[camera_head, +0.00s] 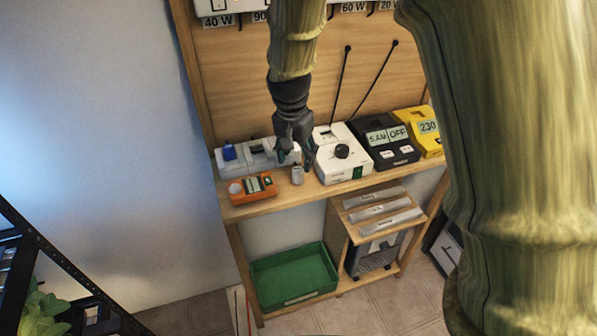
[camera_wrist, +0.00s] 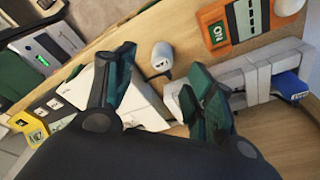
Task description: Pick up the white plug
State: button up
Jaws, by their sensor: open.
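The white plug (camera_head: 297,175) stands on the wooden shelf near its front edge, between the orange device and the white box with a black knob. In the wrist view the plug (camera_wrist: 161,54) shows as a small pale rounded body with a dark end, just beyond the gap between my fingertips. My gripper (camera_head: 296,154) is above and just behind the plug in the head view. In the wrist view its two dark green fingers (camera_wrist: 160,75) are spread wide with nothing between them. I cannot tell the exact height gap to the plug.
A white power strip (camera_head: 268,153) with a blue plug (camera_head: 229,152) lies left of my gripper. The orange device (camera_head: 250,189) sits left of the white plug. The white box (camera_head: 341,167), a black meter (camera_head: 381,148) and a yellow meter (camera_head: 429,143) stand right. A green tray (camera_head: 293,274) is below.

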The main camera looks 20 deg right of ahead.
aim_at(298, 169)
jog(key=shift+w+a+f, duration=0.1)
jog(key=shift+w+f, duration=0.1)
jog(key=shift+f, duration=0.3)
jog(key=shift+w+a+f, duration=0.1)
jog(key=shift+w+f, duration=0.05)
jog(key=shift+f, duration=0.3)
jog(key=shift+d+f, duration=0.2)
jog(key=shift+f, duration=0.2)
jog(key=shift+w+d+f+p, duration=0.15)
jog(key=shift+f+p, duration=0.25)
jog(key=shift+f, duration=0.45)
jog(key=shift+w+d+f+p, duration=0.1)
jog(key=shift+f+p, duration=0.3)
jog(key=shift+f, duration=0.4)
jog(key=shift+w+d+f+p, duration=0.15)
jog(key=shift+f+p, duration=0.25)
jog(key=shift+f, duration=0.45)
jog(key=c, duration=1.1)
